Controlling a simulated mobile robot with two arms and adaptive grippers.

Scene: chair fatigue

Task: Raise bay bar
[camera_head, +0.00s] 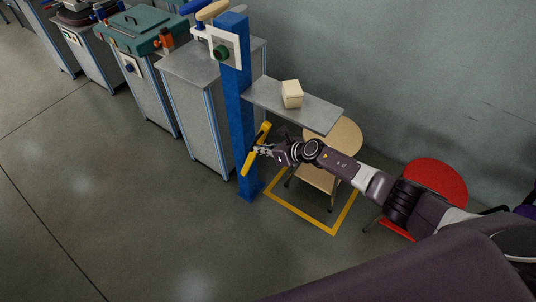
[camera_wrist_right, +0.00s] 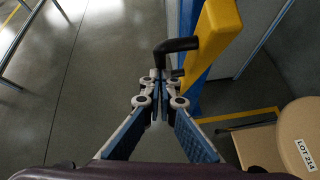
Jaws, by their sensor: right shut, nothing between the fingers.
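The yellow bay bar (camera_head: 249,164) slants across the lower part of a blue post (camera_head: 235,110). In the right wrist view the bar (camera_wrist_right: 217,32) is at the upper right, with a black bent handle (camera_wrist_right: 178,45) on its near side. My right gripper (camera_head: 262,149) is at the bar in the head view. In the wrist view its fingertips (camera_wrist_right: 158,77) are together just below the handle's bent end, with nothing between them. Whether they touch the handle is unclear. My left gripper is out of view.
A grey shelf (camera_head: 322,115) with a cream block (camera_head: 291,94) juts from the post above my forearm. A beige chair (camera_head: 347,137) stands below, within yellow floor tape (camera_head: 303,221). A red chair (camera_head: 440,177) is at right. Grey cabinets (camera_head: 196,100) stand left; the front floor is clear.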

